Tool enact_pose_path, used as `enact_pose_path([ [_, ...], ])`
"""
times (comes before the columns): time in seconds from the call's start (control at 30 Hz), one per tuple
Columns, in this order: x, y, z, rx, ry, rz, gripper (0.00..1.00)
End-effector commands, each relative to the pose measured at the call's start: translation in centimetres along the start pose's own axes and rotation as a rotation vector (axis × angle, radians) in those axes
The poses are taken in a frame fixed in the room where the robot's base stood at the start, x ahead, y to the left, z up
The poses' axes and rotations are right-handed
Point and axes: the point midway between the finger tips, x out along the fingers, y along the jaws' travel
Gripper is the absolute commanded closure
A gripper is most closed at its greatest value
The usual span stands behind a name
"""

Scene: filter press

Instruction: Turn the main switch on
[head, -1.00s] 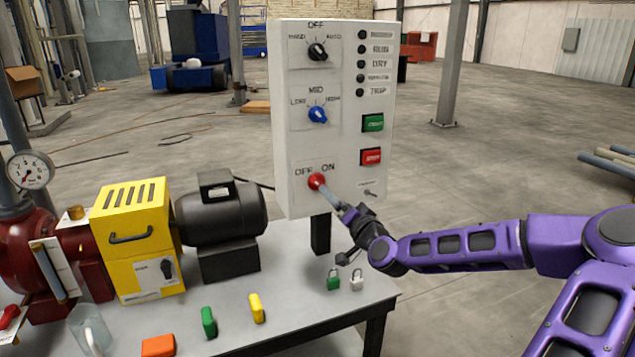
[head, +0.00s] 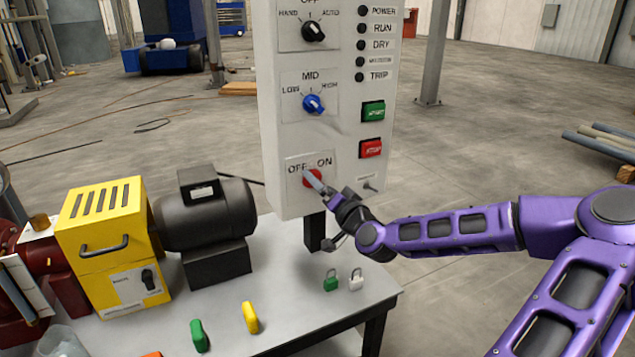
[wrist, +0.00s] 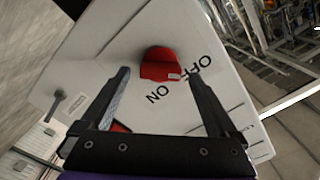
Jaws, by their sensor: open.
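The main switch is a round red knob (head: 314,178) under the OFF and ON labels, low on the white control panel (head: 290,140). In the wrist view the red knob (wrist: 160,62) sits just past and between my fingertips, near the panel's ON and OFF lettering. My gripper (head: 312,182) reaches the knob from the lower right, and it also shows in the wrist view (wrist: 160,76) with its two fingers apart. A gap shows on each side of the knob; I cannot tell whether a finger touches it. One finger partly hides the knob in the head view.
Above the switch are a blue knob (head: 313,104), a black knob (head: 314,31), a green button (head: 373,111) and a red stop button (head: 370,148). A motor (head: 205,215) is at left.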

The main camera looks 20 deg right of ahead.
Motion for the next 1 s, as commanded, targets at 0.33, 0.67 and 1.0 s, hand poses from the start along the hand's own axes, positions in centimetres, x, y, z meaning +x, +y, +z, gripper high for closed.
enact_pose_path([
  [0.33,-0.04,-0.01,0.01,0.0,0.0,0.0,0.14],
  [0.67,-0.03,-0.01,0.0,0.0,0.0,0.0,0.73],
  [1.0,-0.01,-0.04,-0.04,0.022,0.0,0.0,0.91],
])
